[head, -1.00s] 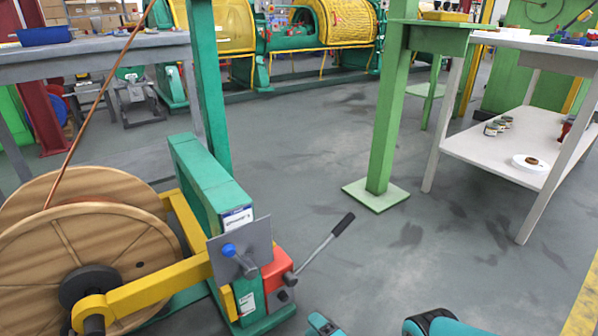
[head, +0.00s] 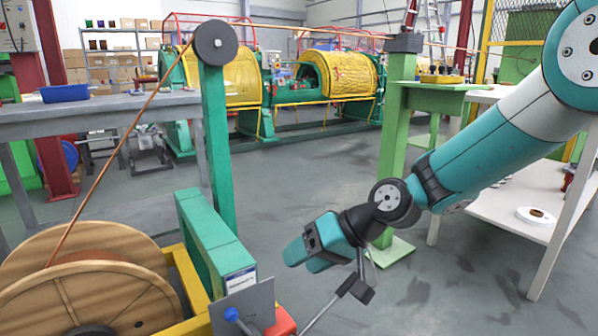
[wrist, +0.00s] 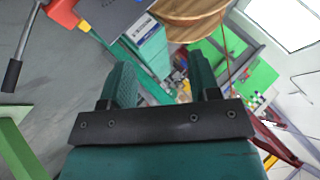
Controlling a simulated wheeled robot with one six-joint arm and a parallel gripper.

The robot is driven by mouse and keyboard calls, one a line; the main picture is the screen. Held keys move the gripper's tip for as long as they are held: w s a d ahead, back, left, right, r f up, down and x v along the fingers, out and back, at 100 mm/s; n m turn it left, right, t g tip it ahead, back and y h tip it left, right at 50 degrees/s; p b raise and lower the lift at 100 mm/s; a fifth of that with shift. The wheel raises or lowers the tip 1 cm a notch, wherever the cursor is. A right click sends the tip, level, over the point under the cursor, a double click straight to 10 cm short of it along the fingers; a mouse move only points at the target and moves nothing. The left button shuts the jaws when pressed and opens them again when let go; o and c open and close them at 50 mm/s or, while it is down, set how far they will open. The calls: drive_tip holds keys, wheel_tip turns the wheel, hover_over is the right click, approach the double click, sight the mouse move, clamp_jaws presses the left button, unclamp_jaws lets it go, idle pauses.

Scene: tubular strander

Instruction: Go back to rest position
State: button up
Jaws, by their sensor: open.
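My gripper (head: 306,253) is in the middle of the head view, at the end of my teal and white arm reaching in from the right. It points left, in front of the green column. In the wrist view its two fingers (wrist: 162,84) stand apart with nothing gripped between them. The brake lever (wrist: 25,42), with its black handle, shows at the left of the wrist view, clear of the fingers. In the head view the lever's upper end lies near a dark part below my wrist, and I cannot separate them clearly.
A wooden cable reel (head: 90,250) stands at the left by a green frame (head: 212,235). A green column (head: 393,140) stands behind my arm. A grey table (head: 100,118) is at the left, a white shelf table (head: 520,205) at the right. The floor between is clear.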

drive_tip(key=s+d+r+n+g+h+p, duration=0.1)
drive_tip(key=s+d+r+h, duration=0.15)
drive_tip(key=s+d, duration=0.4)
drive_tip(key=s+d+r+h, duration=0.1)
drive_tip(key=s+d+r, duration=0.2)
drive_tip(key=s, duration=0.6)
drive_tip(key=s+d+r+n+g+h+p, duration=0.1)
drive_tip(key=s+d+r+h, duration=0.2)
drive_tip(key=s, duration=0.5)
wheel_tip(320, 180, up, 37)
drive_tip(key=d+y+p, duration=0.1)
drive_tip(key=p, duration=3.6)
drive_tip(key=shift+w+r, duration=0.2)
drive_tip(key=shift+w, duration=0.05)
